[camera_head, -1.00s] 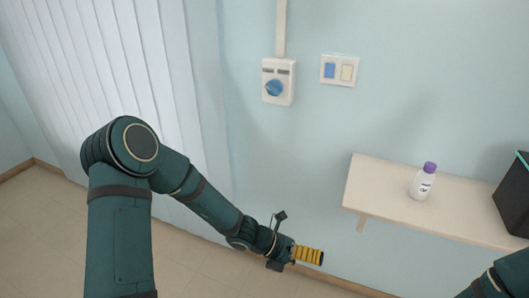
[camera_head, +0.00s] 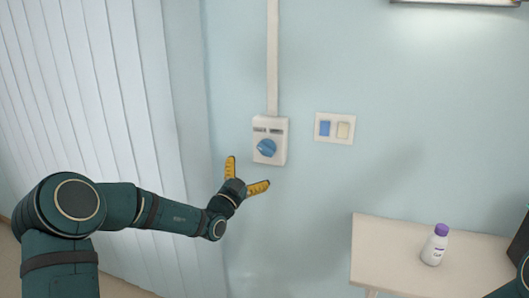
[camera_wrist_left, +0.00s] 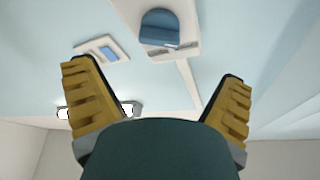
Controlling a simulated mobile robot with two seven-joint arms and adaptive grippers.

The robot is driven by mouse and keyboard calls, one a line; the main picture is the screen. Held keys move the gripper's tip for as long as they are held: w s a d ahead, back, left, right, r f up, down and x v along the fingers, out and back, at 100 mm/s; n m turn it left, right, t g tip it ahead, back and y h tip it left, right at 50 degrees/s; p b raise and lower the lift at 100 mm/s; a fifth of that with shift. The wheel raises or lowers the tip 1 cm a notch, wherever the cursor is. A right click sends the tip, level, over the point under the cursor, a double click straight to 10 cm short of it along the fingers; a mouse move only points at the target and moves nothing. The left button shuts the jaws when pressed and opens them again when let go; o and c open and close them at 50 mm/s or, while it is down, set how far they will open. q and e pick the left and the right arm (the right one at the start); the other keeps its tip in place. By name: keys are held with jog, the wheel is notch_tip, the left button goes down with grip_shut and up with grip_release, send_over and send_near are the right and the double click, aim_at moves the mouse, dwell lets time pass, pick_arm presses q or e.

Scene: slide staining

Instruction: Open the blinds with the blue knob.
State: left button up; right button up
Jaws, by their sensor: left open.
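The blue knob (camera_head: 266,147) sits on a white wall box (camera_head: 271,128) with a conduit running up from it. The vertical blinds (camera_head: 85,110) hang at the left and look closed. My left gripper (camera_head: 245,173) is open and empty, just below and left of the box, apart from the knob. In the left wrist view the blue knob (camera_wrist_left: 160,27) and its box (camera_wrist_left: 183,42) show at the top, beyond and between the open yellow fingers (camera_wrist_left: 160,100). In the head view only a bit of my right arm shows at the lower right edge; its gripper is out of view.
A white switch plate (camera_head: 334,128) with a blue and a cream switch is right of the box; it also shows in the left wrist view (camera_wrist_left: 102,49). A shelf (camera_head: 385,250) holds a purple-capped bottle (camera_head: 435,245). A lamp (camera_head: 455,2) is at the top right.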

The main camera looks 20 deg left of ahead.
aim_at(263, 153)
pick_arm(q)
jog(key=b+x, duration=0.1)
jog(key=x, duration=0.9)
jog(key=shift+w+f, duration=0.1)
jog(key=shift+f, duration=0.05)
jog(key=c, duration=1.2)
